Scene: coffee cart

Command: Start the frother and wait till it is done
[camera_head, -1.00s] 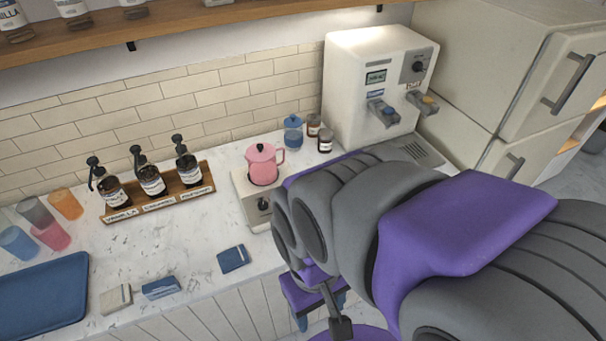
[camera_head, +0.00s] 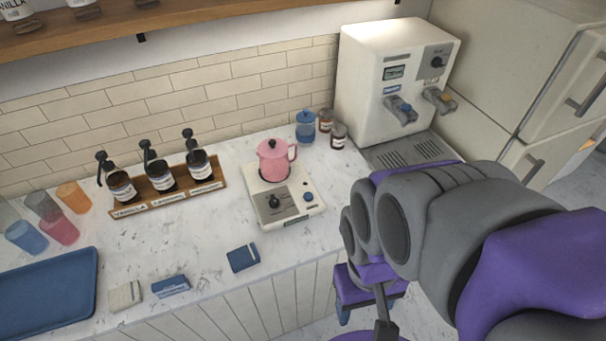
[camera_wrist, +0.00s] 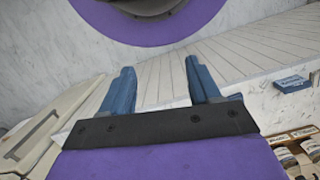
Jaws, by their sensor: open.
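The frother is a white base (camera_head: 292,215) with a dark knob (camera_head: 274,202) and a blue button (camera_head: 308,197) on its front panel. A pink lidded pitcher (camera_head: 273,160) stands upright on the base. My gripper shows in the wrist view (camera_wrist: 160,85) with its two blue fingers apart and nothing between them. In the head view my arm reaches in from the right, and the gripper hangs in front of the counter's front edge, right of and below the frother, apart from it. The fingers are partly hidden there.
A white dispenser machine (camera_head: 393,75) stands right of the frother. A blue jar (camera_head: 305,128) and small brown jars are behind it. A wooden rack (camera_head: 170,201) of pump bottles is left. A blue packet (camera_head: 242,258) lies near the front edge. A blue tray (camera_head: 45,295) is far left.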

